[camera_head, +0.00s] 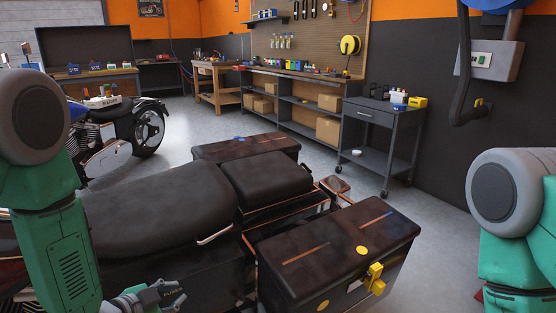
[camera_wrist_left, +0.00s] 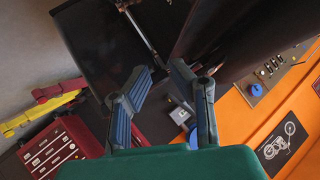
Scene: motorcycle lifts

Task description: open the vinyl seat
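The long black vinyl seat (camera_head: 150,215) lies on the motorcycle in front of me and looks lowered. A smaller black pad (camera_head: 265,178) sits behind it. A shiny curved metal handle (camera_head: 215,235) is at the seat's right edge. My left gripper (camera_head: 172,293) is low beside the seat's near side, apart from the handle. In the left wrist view my left gripper (camera_wrist_left: 160,78) has its fingers spread, with nothing clearly held between them. Large dark surfaces fill the top of that view; I cannot tell which parts they are. My right arm shows at the right, but its gripper is out of view.
Two dark side cases flank the bike's rear, the near one (camera_head: 310,262) with a yellow latch (camera_head: 374,280). Another motorcycle (camera_head: 120,130) stands behind at left. A grey cart (camera_head: 382,130) and a workbench (camera_head: 300,95) line the back. Grey floor is free between.

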